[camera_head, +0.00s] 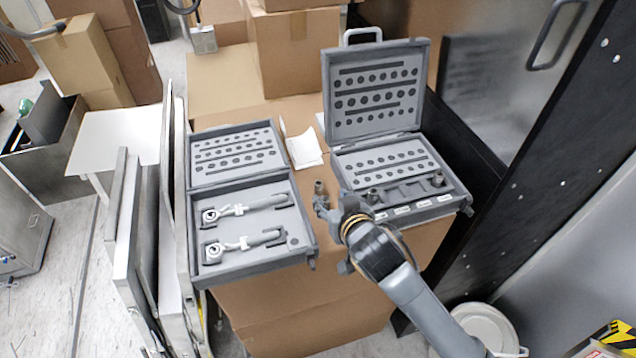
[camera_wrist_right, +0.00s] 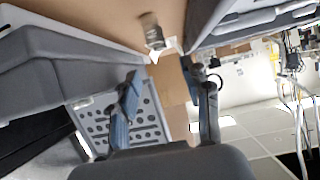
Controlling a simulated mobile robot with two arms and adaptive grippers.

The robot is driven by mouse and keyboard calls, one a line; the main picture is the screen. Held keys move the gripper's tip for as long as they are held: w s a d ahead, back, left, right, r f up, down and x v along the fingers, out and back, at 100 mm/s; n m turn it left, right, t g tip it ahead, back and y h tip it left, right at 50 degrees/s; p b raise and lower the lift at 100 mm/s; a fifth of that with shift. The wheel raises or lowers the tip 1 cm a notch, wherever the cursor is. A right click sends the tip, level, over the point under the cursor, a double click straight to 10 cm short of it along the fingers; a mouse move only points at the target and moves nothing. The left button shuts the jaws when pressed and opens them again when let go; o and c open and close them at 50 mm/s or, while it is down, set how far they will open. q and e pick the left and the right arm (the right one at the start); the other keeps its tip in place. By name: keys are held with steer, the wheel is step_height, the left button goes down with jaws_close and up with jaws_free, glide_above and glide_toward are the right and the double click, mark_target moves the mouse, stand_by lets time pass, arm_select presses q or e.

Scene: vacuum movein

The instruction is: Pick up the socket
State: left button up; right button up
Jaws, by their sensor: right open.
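A small metallic socket (camera_head: 319,187) stands on the brown cardboard surface between the two open tool cases. It also shows, blurred, in the right wrist view (camera_wrist_right: 152,32), beyond my fingers. My right gripper (camera_head: 333,204) is open just in front of the socket, in front of the right case. In the right wrist view the two fingers of my right gripper (camera_wrist_right: 168,84) are spread apart with nothing between them. Other sockets (camera_head: 372,196) (camera_head: 437,178) sit in the right case (camera_head: 458,198). My left gripper is not in view.
The left case (camera_head: 250,263) holds two wrench-like tools (camera_head: 245,210). A white paper (camera_head: 304,150) lies behind the socket. Cardboard boxes (camera_head: 295,50) stand at the back. Upright panels (camera_head: 150,230) are at the left, a dark frame (camera_head: 520,150) at the right.

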mark_target(320, 185)
steer(key=x, duration=0.4)
steer(key=shift+w+a+f+p, duration=0.15)
steer(key=shift+w+f+p, duration=0.05)
steer(key=shift+w+p, duration=0.2)
steer(key=x, duration=0.5)
steer(key=shift+p, duration=0.4)
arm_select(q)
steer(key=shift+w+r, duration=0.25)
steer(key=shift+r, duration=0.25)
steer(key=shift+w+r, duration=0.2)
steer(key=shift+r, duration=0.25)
arm_select(e)
steer(key=shift+s, duration=0.1)
steer(key=c, duration=0.3)
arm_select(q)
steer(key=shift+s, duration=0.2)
arm_select(e)
jaws_close()
